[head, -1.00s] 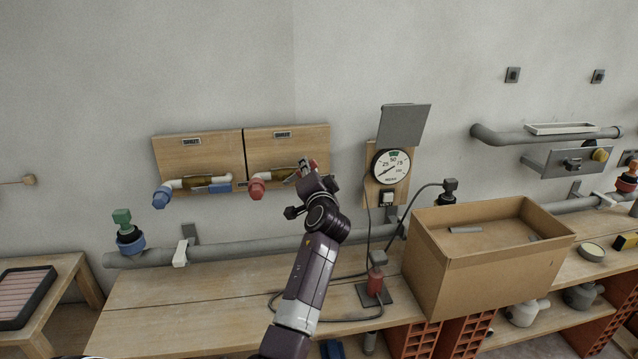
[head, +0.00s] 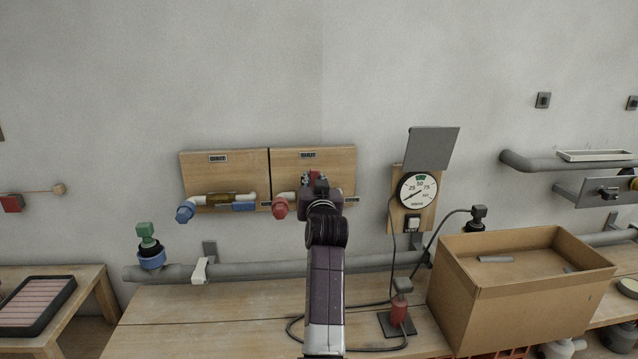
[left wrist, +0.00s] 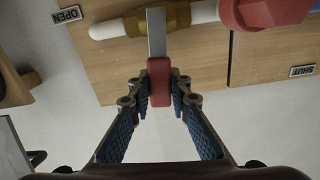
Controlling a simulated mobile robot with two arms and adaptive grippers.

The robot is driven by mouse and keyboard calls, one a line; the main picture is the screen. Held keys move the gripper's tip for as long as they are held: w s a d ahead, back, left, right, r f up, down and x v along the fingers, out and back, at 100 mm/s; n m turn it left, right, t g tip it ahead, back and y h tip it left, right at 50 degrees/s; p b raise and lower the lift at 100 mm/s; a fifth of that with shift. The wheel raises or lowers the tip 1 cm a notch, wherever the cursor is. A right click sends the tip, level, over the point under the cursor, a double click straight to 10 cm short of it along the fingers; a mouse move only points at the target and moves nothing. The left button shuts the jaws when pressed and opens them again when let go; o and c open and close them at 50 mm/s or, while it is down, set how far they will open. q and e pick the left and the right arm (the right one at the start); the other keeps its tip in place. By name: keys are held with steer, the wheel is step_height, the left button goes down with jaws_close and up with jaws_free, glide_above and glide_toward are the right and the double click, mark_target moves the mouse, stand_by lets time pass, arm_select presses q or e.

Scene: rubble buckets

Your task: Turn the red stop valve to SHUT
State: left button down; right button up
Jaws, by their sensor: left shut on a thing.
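The red stop valve has a brass body (left wrist: 157,22) on a white pipe, with a red fitting (head: 281,206) at the pipe's left end in the head view. Its grey lever (left wrist: 156,32) stands crosswise to the pipe and ends in a red handle (left wrist: 159,82). My left gripper (left wrist: 160,92) is shut on this red handle, one finger on each side. In the head view, my left gripper (head: 315,186) hides most of the lever, which points up toward the upper label (head: 308,155). The OPEN label (left wrist: 68,14) lies off to the lever's side. My right gripper is out of view.
The neighbouring board (head: 225,174) carries a blue-ended valve (head: 186,213). A gauge (head: 417,190) hangs to the right. A grey pipe (head: 260,267) runs low along the wall.

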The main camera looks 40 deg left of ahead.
arm_select(q)
steer(key=shift+s+a+f+n, duration=0.1)
steer(key=shift+s+a+n, duration=0.2)
steer(key=shift+n, duration=0.4)
steer(key=c, duration=1.8)
jaws_free()
steer(key=shift+o, duration=0.2)
steer(key=v, duration=0.7)
steer(key=shift+s+d, duration=0.2)
steer(key=shift+d, duration=0.05)
